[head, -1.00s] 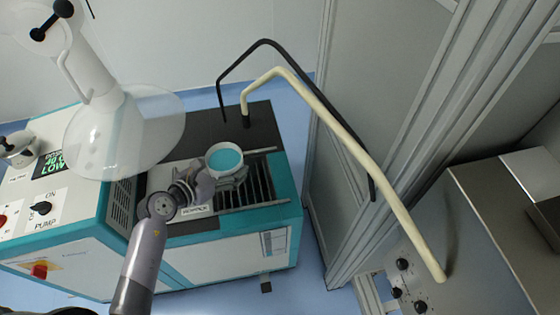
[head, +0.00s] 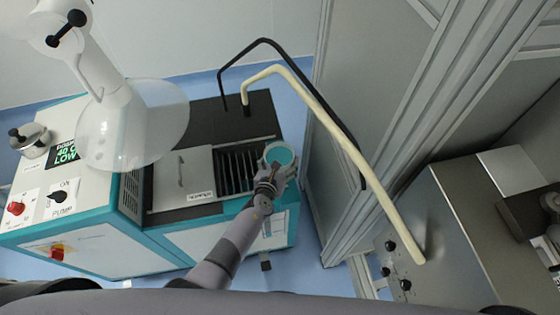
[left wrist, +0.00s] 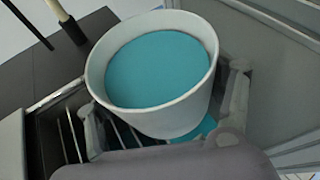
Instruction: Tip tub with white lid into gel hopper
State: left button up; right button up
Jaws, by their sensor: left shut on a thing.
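A white tub (head: 266,160) with teal contents is held by my left gripper (head: 277,172). Its top is open and no lid shows on it. In the left wrist view the tub (left wrist: 170,122) is large, with gripper fingers on both sides and teal filling most of its mouth. It looks about upright; no gel is pouring. The gel hopper (head: 232,165) is the dark slatted opening in the machine's top. The tub is at the right end of this opening, apparently above it; the exact height is unclear. My right gripper is out of view.
A grey panel with a handle (head: 184,174) lies left of the slats. A clear funnel-shaped cone (head: 130,125) hangs over the machine's left part. A cream pipe (head: 340,135) and a black pipe (head: 300,75) arch to the right. A grey frame wall (head: 385,120) stands right.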

aim_at(270, 164)
pick_arm(q)
jog(key=shift+w+a+f+n+h+b, duration=0.1)
jog(key=shift+a+f+n+h+b, duration=0.35)
jog(key=shift+b, duration=0.4)
jog(key=shift+n+b, duration=0.35)
jog(key=shift+b, duration=0.25)
jog(key=shift+w+a+f+n+h+b, duration=0.15)
jog(key=shift+a+f+n+h+b, duration=0.4)
jog(key=shift+b, duration=0.8)
jog(key=shift+a+f+n+h+b, duration=0.2)
jog(key=shift+a+n+h+b, duration=0.3)
jog(key=shift+b, duration=0.75)
jog(key=shift+w+f+n+b, duration=0.15)
jog(key=shift+n+b, duration=0.1)
jog(key=shift+b, duration=0.35)
jog(key=shift+a+f+n+h+b, duration=0.1)
jog(key=shift+f+n+h+b, duration=0.4)
jog(key=shift+b, duration=0.8)
jog(key=shift+f+n+h+b, duration=0.1)
jog(key=shift+n+h+b, duration=0.2)
jog(key=shift+n+b, duration=0.75)
